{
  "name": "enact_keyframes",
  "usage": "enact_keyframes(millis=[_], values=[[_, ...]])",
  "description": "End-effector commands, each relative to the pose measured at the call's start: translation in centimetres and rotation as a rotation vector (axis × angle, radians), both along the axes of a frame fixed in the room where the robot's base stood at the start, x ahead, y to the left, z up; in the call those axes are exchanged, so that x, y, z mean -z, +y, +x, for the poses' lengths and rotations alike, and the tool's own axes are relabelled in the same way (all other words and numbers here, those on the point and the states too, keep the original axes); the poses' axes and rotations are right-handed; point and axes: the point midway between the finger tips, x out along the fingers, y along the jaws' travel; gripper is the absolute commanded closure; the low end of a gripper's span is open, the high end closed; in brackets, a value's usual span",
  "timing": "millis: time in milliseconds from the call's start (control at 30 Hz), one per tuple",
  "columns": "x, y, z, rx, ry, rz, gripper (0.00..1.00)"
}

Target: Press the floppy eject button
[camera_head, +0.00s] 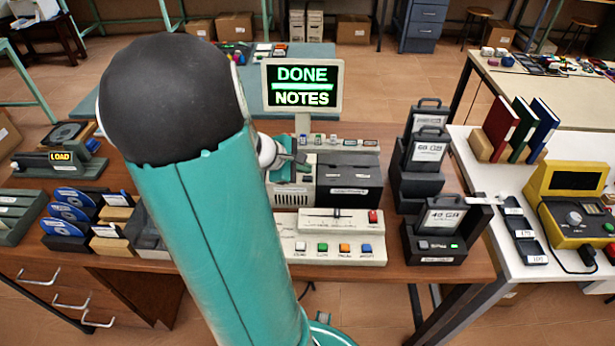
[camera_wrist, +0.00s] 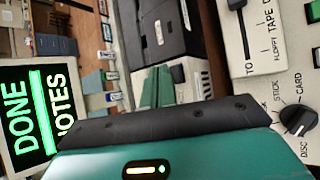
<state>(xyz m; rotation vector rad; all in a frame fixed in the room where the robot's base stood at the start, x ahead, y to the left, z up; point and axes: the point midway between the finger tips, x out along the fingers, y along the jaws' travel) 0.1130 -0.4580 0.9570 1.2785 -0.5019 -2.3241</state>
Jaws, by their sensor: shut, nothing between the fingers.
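My gripper (camera_head: 284,172) is beside a beige unit (camera_head: 293,198) left of a black-topped drive box (camera_head: 349,172) on the wooden bench. In the wrist view its teal fingers (camera_wrist: 156,88) are together and empty, pointing toward the black box (camera_wrist: 168,25). Whether they touch anything is unclear. The floppy eject button cannot be made out; my gripper and arm cover part of the beige unit.
A beige control panel (camera_head: 308,254) with coloured buttons lies in front. Its slider and selector knob (camera_wrist: 298,120) show in the wrist view. Black disk docks (camera_head: 435,246) stand to the right. Disc racks (camera_head: 70,244) stand at left. My arm crosses the bench middle.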

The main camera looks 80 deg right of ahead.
Motion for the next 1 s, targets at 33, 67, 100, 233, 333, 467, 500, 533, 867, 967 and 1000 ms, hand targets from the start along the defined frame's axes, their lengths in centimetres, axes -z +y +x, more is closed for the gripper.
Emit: enact_keyframes(millis=[33,67,100,233,333,467,500,533,867,967,1000], values=[[0.00,0.00,0.00,0.000,0.000,0.000,1.00],[0.00,0.00,0.00,0.000,0.000,0.000,1.00],[0.00,0.00,0.00,0.000,0.000,0.000,1.00],[0.00,0.00,0.00,0.000,0.000,0.000,1.00],[0.01,-0.01,0.00,0.000,0.000,0.000,1.00],[0.25,0.00,0.00,-0.001,0.001,0.000,1.00],[0.38,0.00,0.01,-0.001,0.001,0.000,1.00],[0.49,0.00,0.00,-0.001,0.001,0.001,1.00],[0.85,0.00,0.00,0.000,0.000,0.000,1.00],[0.86,-0.01,0.00,0.000,0.000,0.000,1.00],[0.87,0.00,0.00,0.000,0.000,0.000,1.00]])
